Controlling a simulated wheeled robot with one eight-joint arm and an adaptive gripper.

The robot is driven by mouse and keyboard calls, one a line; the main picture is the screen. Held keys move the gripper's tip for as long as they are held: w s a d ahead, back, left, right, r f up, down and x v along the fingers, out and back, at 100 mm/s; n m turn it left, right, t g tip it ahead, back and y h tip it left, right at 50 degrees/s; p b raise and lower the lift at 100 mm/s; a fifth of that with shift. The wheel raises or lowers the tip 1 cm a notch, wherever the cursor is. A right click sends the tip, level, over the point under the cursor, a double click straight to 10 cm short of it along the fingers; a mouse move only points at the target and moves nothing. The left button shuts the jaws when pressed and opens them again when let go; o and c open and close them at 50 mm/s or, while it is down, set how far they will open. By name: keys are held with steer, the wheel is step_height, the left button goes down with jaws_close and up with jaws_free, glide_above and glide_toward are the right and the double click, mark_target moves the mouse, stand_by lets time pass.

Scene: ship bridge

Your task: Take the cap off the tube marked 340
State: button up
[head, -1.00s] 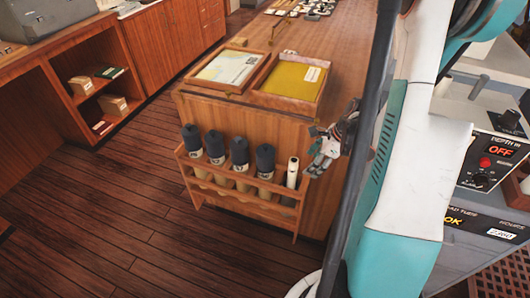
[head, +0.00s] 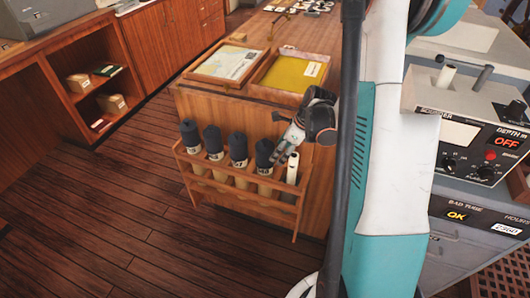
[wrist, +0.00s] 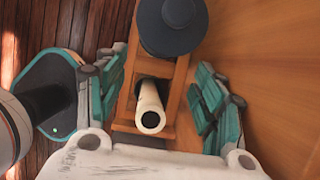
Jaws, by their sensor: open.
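A wooden rack (head: 237,205) on the end of the wooden cabinet holds several pale tubes in a row. Four have dark caps: far left (head: 189,133), second (head: 212,139), third (head: 238,146) and fourth (head: 264,153). Their labels are too small to read, so I cannot tell which is marked 340. A slim cream tube (head: 292,168) stands uncapped at the right end. My gripper (head: 281,152) is open beside the fourth cap. In the wrist view, the cream tube (wrist: 151,112) shows between its fingers (wrist: 162,105), and one dark cap (wrist: 172,22) is just beyond them.
The cabinet top carries a chart tray (head: 222,65) and a tray with a yellow folder (head: 290,75). An instrument console (head: 470,140) stands close on the right. Open shelves (head: 100,90) are at the left. The plank floor (head: 95,215) left of the rack is clear.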

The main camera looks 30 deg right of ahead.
mark_target(265, 146)
steer(key=w+a, duration=0.2)
steer(key=w+a+b, duration=0.1)
steer(key=w, duration=0.1)
steer(key=shift+w+a, duration=0.35)
steer(key=shift+a, duration=0.05)
steer(key=shift+w+f+b, duration=0.1)
steer(key=shift+f+b, duration=0.45)
steer(key=shift+f, duration=0.05)
steer(key=c, duration=0.8)
